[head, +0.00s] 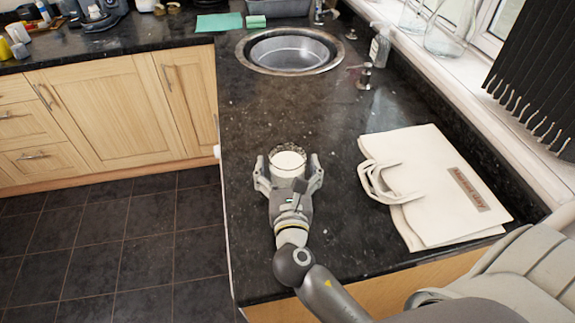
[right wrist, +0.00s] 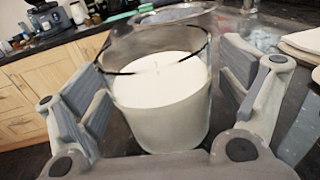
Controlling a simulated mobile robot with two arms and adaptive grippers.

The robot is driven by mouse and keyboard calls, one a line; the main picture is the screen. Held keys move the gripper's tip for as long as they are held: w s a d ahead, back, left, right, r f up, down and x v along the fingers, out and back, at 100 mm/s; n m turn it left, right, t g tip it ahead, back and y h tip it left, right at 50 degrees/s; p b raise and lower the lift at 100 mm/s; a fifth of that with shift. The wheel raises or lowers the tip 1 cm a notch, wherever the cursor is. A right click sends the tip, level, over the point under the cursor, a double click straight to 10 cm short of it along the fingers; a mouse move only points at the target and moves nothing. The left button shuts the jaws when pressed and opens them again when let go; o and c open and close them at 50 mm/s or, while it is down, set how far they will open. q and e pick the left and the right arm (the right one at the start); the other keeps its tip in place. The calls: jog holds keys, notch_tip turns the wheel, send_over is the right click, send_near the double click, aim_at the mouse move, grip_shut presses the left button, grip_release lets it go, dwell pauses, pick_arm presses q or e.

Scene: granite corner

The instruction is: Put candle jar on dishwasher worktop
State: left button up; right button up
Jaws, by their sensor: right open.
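The candle jar (head: 287,160) is a clear glass with white wax, upright on the dark granite worktop (head: 270,115). My right gripper (head: 288,177) is open, with one finger on each side of the jar. In the right wrist view the jar (right wrist: 158,100) stands between the spread fingers, with a gap visible on each side. A wick shows in the wax. My left gripper is not in view. I cannot tell which stretch of worktop is over the dishwasher.
A cream tote bag (head: 430,185) lies to the right of the jar. A round sink (head: 290,50) is set in the worktop behind it, with a small tap (head: 365,75) to the right. The granite between jar and sink is clear. The worktop's left edge drops to the tiled floor (head: 120,240).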

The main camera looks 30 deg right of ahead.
jog(key=shift+r, duration=0.15)
jog(key=b+v, duration=0.2)
jog(key=v, duration=0.8)
jog(key=shift+s+a, duration=0.1)
jog(key=shift+s, duration=0.25)
jog(key=shift+s+a, duration=0.25)
jog(key=shift+s, duration=0.35)
